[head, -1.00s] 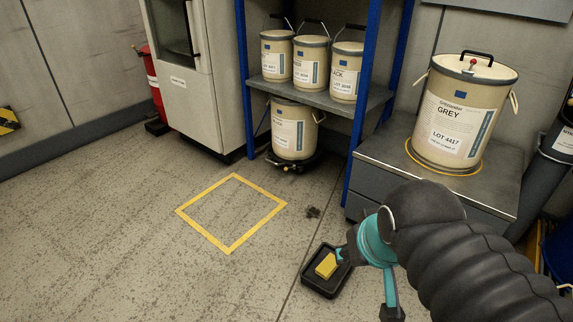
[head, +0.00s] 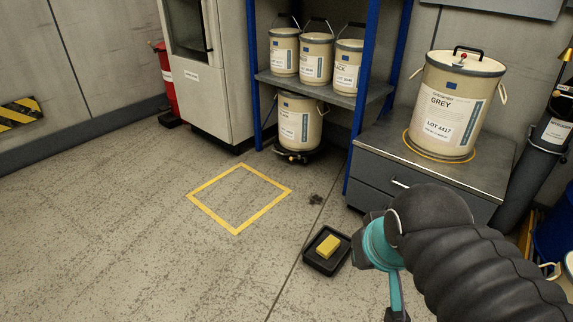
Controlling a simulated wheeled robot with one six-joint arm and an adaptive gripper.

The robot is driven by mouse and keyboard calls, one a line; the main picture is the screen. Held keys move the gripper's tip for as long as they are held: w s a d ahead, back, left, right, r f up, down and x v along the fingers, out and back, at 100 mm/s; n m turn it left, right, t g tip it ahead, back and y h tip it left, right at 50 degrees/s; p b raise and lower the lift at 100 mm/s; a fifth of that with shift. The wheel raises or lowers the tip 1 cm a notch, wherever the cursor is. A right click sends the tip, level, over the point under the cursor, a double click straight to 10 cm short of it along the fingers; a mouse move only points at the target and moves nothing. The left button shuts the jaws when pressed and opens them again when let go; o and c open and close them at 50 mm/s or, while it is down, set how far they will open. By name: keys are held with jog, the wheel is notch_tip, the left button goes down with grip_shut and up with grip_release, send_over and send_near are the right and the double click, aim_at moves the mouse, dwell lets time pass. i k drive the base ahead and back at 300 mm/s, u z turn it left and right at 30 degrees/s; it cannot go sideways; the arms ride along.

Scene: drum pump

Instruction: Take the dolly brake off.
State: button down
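A low dark dolly (head: 293,157) stands on the floor under the blue rack's shelf, with a cream drum (head: 301,124) on it. A small light-coloured part, possibly the brake pedal, shows at the dolly's front edge, too small to read its position. My gripper (head: 368,250) is at the lower right, in front of the rack and well apart from the dolly.
A black tray (head: 342,259) with a yellow sponge (head: 328,246) lies on the floor beside my gripper. A yellow taped square (head: 214,217) marks clear floor at the left. A GREY drum (head: 455,105) stands on a cabinet (head: 365,165). Blue rack posts (head: 367,95) flank the dolly.

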aim_at(284, 152)
jog(key=z, duration=0.05)
jog(key=k, duration=0.15)
jog(key=u, duration=0.85)
jog(key=i, duration=2.8)
jog(key=z, duration=1.2)
jog(key=i, duration=0.6)
jog(key=z, duration=0.5)
